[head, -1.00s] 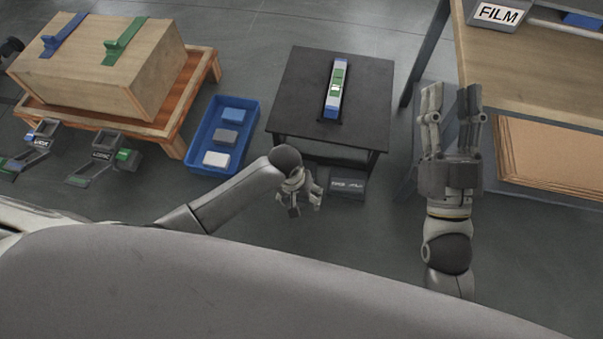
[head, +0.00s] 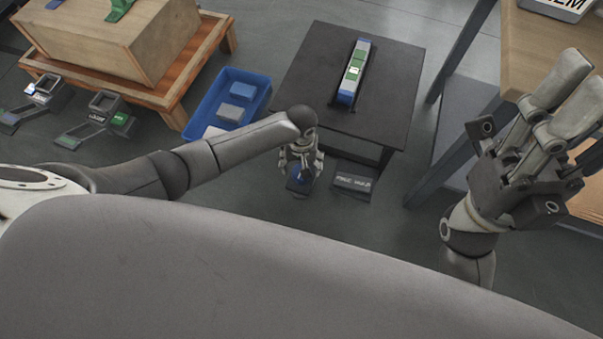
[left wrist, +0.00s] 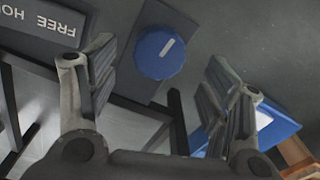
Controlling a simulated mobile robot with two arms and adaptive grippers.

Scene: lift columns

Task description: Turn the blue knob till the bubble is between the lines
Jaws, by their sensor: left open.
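The blue knob (head: 298,184) sits on a dark grey block low in front of the black table; it shows in the left wrist view (left wrist: 160,53) as a round knob with a white line. My left gripper (head: 301,170) is open above it; in the left wrist view its fingers (left wrist: 162,72) are apart on either side, and I cannot tell whether they touch it. The level (head: 354,71), with green, white and blue parts, lies on the black table (head: 300,62). Its bubble and lines are too small to judge. My right gripper (head: 568,100) is open and empty at the right.
A black plate with white lettering (head: 353,181) is right of the knob. A blue bin (head: 212,98) with several blocks stands left of the table. A wooden crate (head: 125,45) is at the upper left, and a wooden workbench (head: 540,45) is close by my right gripper.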

